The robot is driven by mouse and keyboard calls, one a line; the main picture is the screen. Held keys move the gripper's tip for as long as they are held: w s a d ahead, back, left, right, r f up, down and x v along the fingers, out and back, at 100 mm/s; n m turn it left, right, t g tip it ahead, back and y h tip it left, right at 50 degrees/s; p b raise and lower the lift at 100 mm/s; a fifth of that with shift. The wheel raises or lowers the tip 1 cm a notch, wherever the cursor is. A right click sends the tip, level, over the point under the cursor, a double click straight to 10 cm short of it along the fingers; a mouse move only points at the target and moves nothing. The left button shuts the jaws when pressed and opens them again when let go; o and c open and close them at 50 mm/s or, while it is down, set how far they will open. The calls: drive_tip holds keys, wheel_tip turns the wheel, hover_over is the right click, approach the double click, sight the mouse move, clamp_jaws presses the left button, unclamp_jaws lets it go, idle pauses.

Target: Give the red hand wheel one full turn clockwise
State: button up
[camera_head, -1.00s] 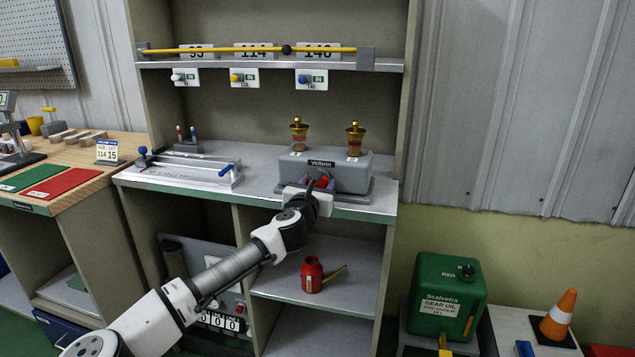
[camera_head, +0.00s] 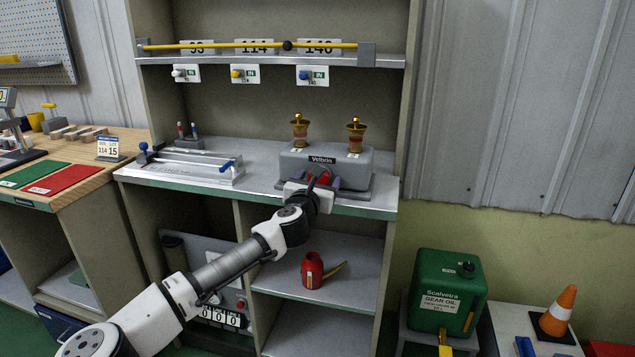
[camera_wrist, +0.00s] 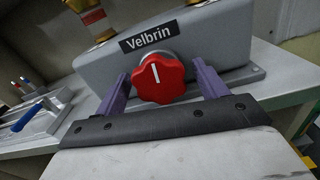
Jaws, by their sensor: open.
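The red hand wheel (camera_wrist: 158,78) is a scalloped knob with a white line on its face, on the front of the grey Velbrin box (camera_head: 338,166). In the wrist view the white line stands nearly upright, leaning slightly left at the top. My gripper (camera_wrist: 162,90) is open, with one purple finger on each side of the wheel. In the head view the wheel (camera_head: 323,179) is partly hidden by my gripper (camera_head: 322,184).
Two brass-and-red oilers (camera_head: 299,130) stand on the box. A silver fixture with blue handles (camera_head: 190,168) lies to its left on the bench. A red oil can (camera_head: 312,271) stands on the shelf below. A green gear oil can (camera_head: 447,292) is at lower right.

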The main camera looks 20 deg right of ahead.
drive_tip(key=shift+s+a, duration=0.1)
drive_tip(key=b+v, duration=0.1)
drive_tip(key=v, duration=1.2)
drive_tip(key=shift+s+b, duration=0.25)
drive_tip(key=shift+b, duration=0.15)
drive_tip(key=shift+a, duration=0.15)
